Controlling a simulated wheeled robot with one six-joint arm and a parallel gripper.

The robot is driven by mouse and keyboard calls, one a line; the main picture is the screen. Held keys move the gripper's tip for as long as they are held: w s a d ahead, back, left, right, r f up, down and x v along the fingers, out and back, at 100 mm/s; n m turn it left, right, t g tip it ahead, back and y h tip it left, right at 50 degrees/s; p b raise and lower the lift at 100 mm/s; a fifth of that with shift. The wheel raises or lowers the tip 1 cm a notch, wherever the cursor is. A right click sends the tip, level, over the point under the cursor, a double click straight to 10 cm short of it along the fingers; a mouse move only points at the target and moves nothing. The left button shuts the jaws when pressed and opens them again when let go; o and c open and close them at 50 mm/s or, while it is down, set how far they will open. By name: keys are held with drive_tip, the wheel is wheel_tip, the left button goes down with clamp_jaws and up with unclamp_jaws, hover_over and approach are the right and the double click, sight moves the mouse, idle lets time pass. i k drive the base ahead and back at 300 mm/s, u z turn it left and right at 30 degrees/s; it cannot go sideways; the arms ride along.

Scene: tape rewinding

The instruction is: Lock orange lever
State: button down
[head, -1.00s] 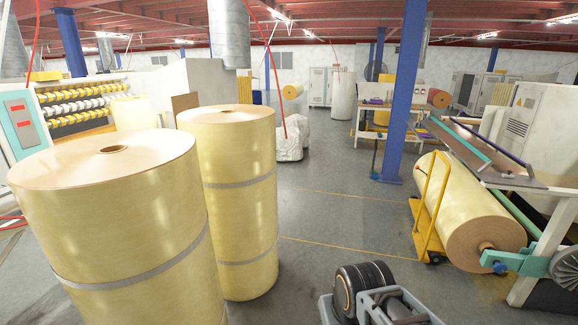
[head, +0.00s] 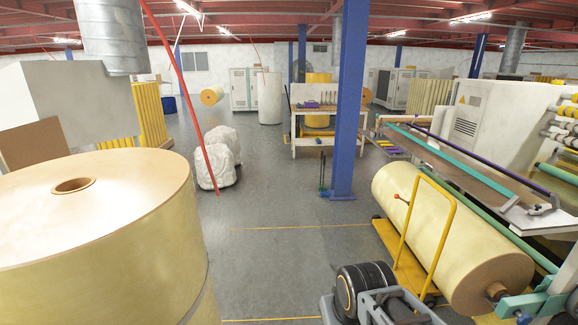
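A small orange-red tip (head: 397,196) on a short lever shows beside the yellow cart (head: 421,210), at the left of its handle frame. I cannot tell whether this lever is locked. The cart stands by a large cream roll (head: 430,230) lying on its side at the right. The roll's near end meets a teal arm (head: 530,302) of the machine. My own arm parts show at the bottom centre, well short of the lever. My gripper's fingers are not visible.
A large upright cream roll (head: 95,235) fills the lower left, close by. A blue pillar (head: 346,120) stands left of the cart, with a workbench (head: 318,140) behind it. White wrapped bundles (head: 218,158) sit mid-left. Grey floor (head: 280,245) is free in the middle.

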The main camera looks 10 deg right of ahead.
sight(396, 196)
drive_tip(key=z, duration=0.4)
drive_tip(key=i, duration=2.25)
drive_tip(key=z, duration=0.65)
drive_tip(key=i, duration=1.1)
drive_tip(key=z, duration=0.1)
